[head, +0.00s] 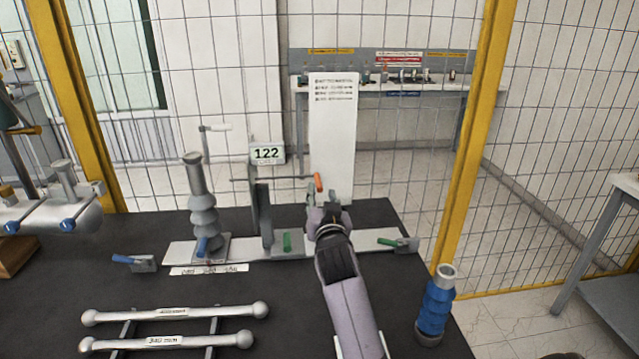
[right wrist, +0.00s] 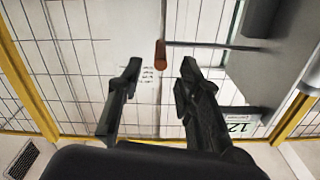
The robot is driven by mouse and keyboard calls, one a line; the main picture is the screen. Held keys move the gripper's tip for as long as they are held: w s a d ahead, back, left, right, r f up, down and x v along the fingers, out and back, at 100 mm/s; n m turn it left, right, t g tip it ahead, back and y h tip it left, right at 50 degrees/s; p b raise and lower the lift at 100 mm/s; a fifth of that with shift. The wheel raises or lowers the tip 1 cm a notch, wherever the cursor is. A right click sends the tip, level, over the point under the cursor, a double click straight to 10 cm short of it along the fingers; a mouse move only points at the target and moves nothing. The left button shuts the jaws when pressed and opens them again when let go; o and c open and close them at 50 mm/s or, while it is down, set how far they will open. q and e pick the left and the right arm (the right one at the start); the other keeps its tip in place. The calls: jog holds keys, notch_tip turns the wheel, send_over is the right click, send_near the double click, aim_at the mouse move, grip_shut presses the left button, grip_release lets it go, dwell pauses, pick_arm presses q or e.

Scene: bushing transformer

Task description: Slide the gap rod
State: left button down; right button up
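The gap rod (head: 285,179) is a thin grey rod with an orange end (head: 318,182). It runs level through the upright grey stand (head: 262,205) below the sign reading 122. My right gripper (head: 323,197) is just below the orange end in the head view. In the right wrist view, my right gripper (right wrist: 160,78) is open, with empty space between its dark fingers. The orange end (right wrist: 160,54) shows beyond the fingertips, roughly in line with the space between them. The rod (right wrist: 215,46) extends right from it. My left gripper is not in view.
A ribbed grey bushing (head: 203,205) stands left of the stand on a pale base strip (head: 300,247). Green and blue handled clamps lie around it. A blue bushing (head: 436,305) stands at the right. A white panel (head: 333,140) and mesh fence are behind.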

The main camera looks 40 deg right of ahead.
aim_at(320, 189)
jog(key=x, duration=0.5)
jog(key=shift+p, duration=0.3)
jog(key=shift+c, duration=0.4)
grip_shut()
